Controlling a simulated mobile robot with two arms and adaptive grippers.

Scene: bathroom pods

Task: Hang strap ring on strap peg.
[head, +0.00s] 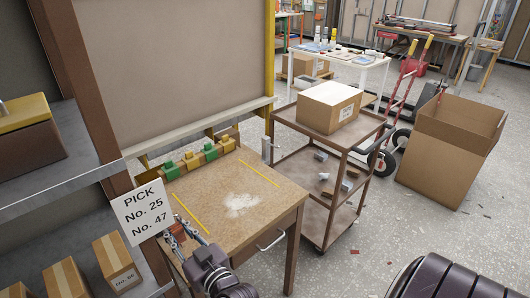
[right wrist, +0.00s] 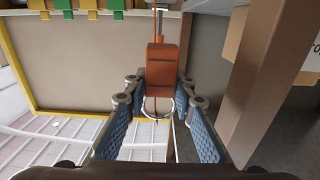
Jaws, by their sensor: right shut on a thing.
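My right gripper (head: 178,235) is at the near left corner of the workbench, beside the PICK sign. My left gripper is not in view.
The workbench (head: 220,215) has green and yellow blocks (head: 196,160) along its back. The shelf rack (head: 95,90) and PICK sign (head: 142,211) are close on the left. A cart (head: 330,150) with a box (head: 328,106) stands right of the bench. Open floor lies front right.

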